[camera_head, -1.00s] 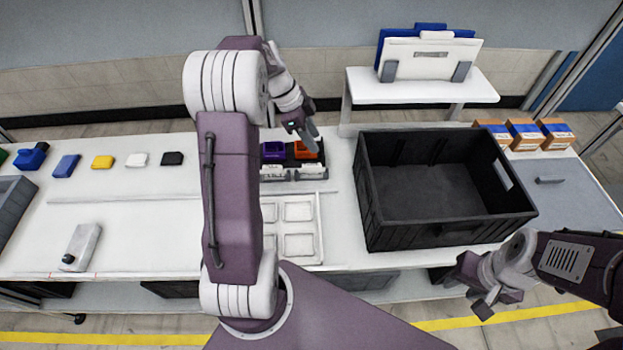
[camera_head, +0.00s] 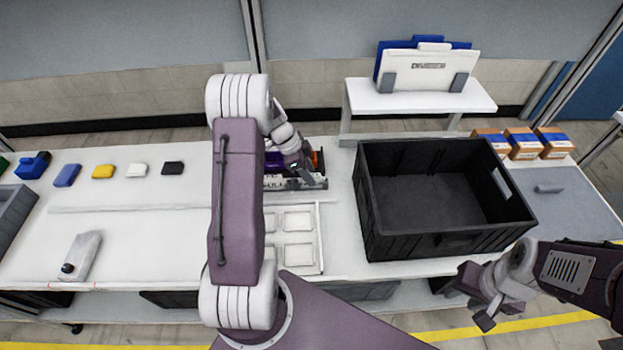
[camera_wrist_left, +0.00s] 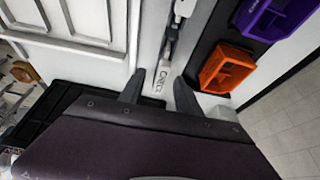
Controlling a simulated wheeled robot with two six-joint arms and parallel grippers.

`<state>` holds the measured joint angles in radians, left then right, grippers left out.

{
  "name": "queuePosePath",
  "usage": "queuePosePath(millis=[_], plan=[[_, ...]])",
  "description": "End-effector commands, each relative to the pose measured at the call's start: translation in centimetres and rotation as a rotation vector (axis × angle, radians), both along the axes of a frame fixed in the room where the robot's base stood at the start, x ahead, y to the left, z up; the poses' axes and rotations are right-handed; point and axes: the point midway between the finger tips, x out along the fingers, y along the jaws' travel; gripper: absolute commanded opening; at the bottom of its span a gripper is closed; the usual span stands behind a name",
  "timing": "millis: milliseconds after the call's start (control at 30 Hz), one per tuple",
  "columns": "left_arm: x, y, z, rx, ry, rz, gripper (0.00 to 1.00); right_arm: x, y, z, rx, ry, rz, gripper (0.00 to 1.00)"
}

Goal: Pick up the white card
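A white card with dark lettering (camera_wrist_left: 160,79) stands in a narrow holder in the left wrist view, between my left fingertips (camera_wrist_left: 158,92). The fingers are apart, one on each side of it, with a visible gap. In the head view my left gripper (camera_head: 303,176) is low over the white lettered strip (camera_head: 277,182) in front of the small bins; my arm partly hides that spot. A separate small white block (camera_head: 136,169) lies at the left in a row of coloured blocks. My right gripper (camera_head: 482,305) is at the lower right, away from the table's objects; its fingers are unclear.
A purple bin (camera_wrist_left: 262,14) and an orange bin (camera_wrist_left: 227,68) sit beside the holder. A white divided tray (camera_head: 318,240) lies in front. A large black crate (camera_head: 440,240) stands to the right.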

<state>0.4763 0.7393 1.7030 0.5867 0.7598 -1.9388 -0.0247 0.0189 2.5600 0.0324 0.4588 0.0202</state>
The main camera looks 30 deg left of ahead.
Motion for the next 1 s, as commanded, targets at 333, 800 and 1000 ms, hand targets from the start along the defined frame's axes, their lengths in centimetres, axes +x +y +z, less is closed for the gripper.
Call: queuePosePath(millis=[333,800,1000], plan=[[0.0,0.0,-0.2,0.002,-0.001,-0.001,0.04,0.0,0.0,0.0,0.0,0.0,0.0,0.36],[0.1,0.0,0.7,0.002,-0.003,-0.002,0.0,0.0,0.0,-0.2,0.0,0.0,0.0,0.36],[0.1,-0.1,4.2,0.003,-0.007,-0.002,0.0,0.0,0.0,-0.7,0.0,0.0,0.0,0.36]])
